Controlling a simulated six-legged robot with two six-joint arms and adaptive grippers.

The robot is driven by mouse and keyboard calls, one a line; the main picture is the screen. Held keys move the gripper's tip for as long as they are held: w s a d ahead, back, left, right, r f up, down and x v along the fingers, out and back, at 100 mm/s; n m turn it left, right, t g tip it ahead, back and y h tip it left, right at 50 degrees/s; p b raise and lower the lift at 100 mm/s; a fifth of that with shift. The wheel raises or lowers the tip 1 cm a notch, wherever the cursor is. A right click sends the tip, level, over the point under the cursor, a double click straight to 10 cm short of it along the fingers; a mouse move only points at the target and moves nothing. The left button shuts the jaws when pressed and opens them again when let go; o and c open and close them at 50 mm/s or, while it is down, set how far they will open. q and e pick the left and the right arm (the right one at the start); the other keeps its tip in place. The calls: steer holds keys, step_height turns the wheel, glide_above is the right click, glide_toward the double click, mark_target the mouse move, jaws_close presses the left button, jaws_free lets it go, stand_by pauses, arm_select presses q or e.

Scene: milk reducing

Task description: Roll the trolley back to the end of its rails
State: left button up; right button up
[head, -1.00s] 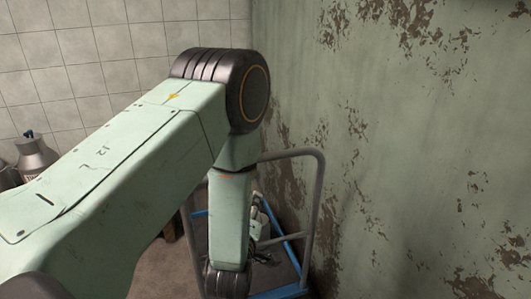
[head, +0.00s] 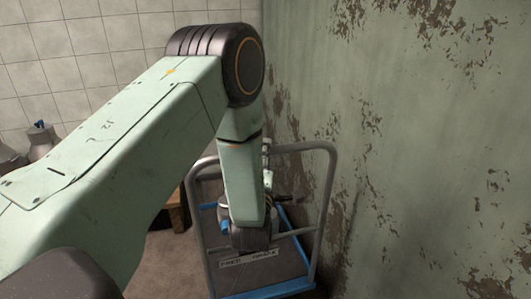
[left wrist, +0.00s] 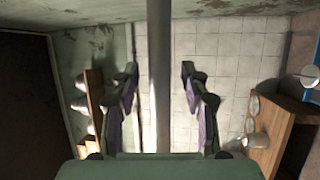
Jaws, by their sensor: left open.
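The trolley has a blue-edged platform (head: 268,293) and a grey tubular frame (head: 328,185), and it stands close to the green wall. A labelled plate (head: 249,258) lies on it, its lettering too small to read surely. My left arm reaches down over the trolley and hides part of it. My left gripper (left wrist: 160,95) is open. In the left wrist view a grey upright bar (left wrist: 158,60) runs between its fingers, with a gap on both sides; it looks like part of the trolley's frame. The rails are not clearly visible. My right gripper is not in view.
A peeling green wall (head: 430,130) runs close along the right. A metal can (head: 40,140) stands at the left by the tiled wall. A wooden piece (head: 178,212) is left of the trolley. The left wrist view shows cans by a wooden shelf (left wrist: 95,100) and on a wooden bench (left wrist: 275,130).

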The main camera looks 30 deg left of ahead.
arm_select(q)
steer(key=shift+x, duration=0.8)
jaws_close()
